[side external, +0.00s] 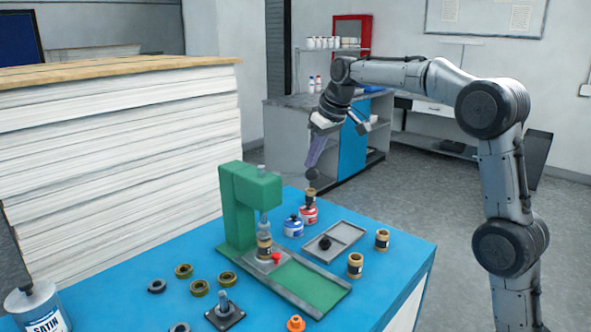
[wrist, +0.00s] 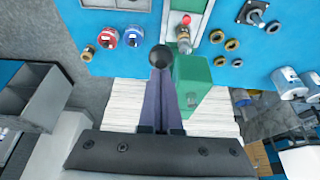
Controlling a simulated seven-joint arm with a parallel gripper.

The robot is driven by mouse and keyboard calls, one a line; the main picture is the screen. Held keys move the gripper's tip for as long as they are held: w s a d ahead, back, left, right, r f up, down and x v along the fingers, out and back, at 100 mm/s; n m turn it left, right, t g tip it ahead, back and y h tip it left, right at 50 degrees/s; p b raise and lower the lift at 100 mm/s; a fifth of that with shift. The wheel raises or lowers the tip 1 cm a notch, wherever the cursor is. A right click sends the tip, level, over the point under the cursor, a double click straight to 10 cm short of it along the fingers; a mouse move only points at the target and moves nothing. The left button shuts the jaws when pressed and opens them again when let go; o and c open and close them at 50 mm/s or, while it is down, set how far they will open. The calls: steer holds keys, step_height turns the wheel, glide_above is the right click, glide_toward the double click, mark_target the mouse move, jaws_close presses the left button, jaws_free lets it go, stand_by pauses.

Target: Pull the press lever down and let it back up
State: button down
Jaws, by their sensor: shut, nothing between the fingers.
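The green press (side external: 250,190) stands on the blue table in the side view; its green head (wrist: 190,78) shows right of my fingers in the wrist view. A tan roll (side external: 264,246) stands upright under its metal ram, with a small red knob (side external: 276,258) beside it. My gripper (side external: 314,163) is shut and empty, pointing down to the right of the press head. A black ball (side external: 312,175), probably the lever's knob, is at the fingertips (wrist: 160,74); whether they touch is unclear. The lever's rod is not distinguishable in either view.
Red and blue bottles (side external: 294,227) stand beyond the press, near a grey tray (side external: 345,233) and tan rolls (side external: 355,266). Several rings (side external: 199,288) and a spindle on a dark base (side external: 225,315) lie in front. A tall paper stack (side external: 110,150) rises behind.

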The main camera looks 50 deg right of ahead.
mark_target(316, 173)
steer(key=shift+s+f, duration=0.25)
steer(key=shift+f, duration=0.7)
steer(key=shift+s+f, duration=0.25)
steer(key=shift+f, duration=0.85)
steer(key=shift+w+f, duration=0.1)
steer(key=shift+f, duration=2.4)
steer(key=shift+w+r, duration=0.15)
steer(key=shift+r, duration=6.75)
